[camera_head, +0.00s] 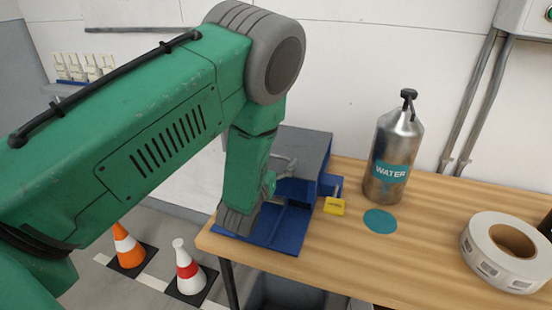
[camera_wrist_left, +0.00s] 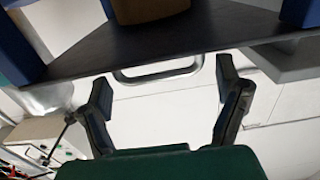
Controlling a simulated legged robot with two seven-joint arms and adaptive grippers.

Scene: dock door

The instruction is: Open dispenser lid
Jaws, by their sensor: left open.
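The dispenser (camera_head: 278,228) is a blue unit with a dark grey lid (camera_head: 303,147), standing at the left end of the wooden table. My left arm hides part of it in the head view, and I cannot tell how far the lid is raised. My left gripper (camera_head: 282,173) is beside the lid's near side, partly hidden by its own wrist. In the left wrist view the gripper (camera_wrist_left: 164,95) is open and empty. A metal handle (camera_wrist_left: 158,75) on the edge of the grey lid (camera_wrist_left: 140,47) lies just ahead, between the lines of the two fingers. My right gripper is not in view.
A metal water bottle (camera_head: 396,148) stands right of the dispenser. A yellow block (camera_head: 334,207), a teal disc (camera_head: 380,221) and a white label roll (camera_head: 507,252) are on the table (camera_head: 350,260). Two cones, one orange (camera_head: 128,246) and one red-striped (camera_head: 187,268), stand on the floor.

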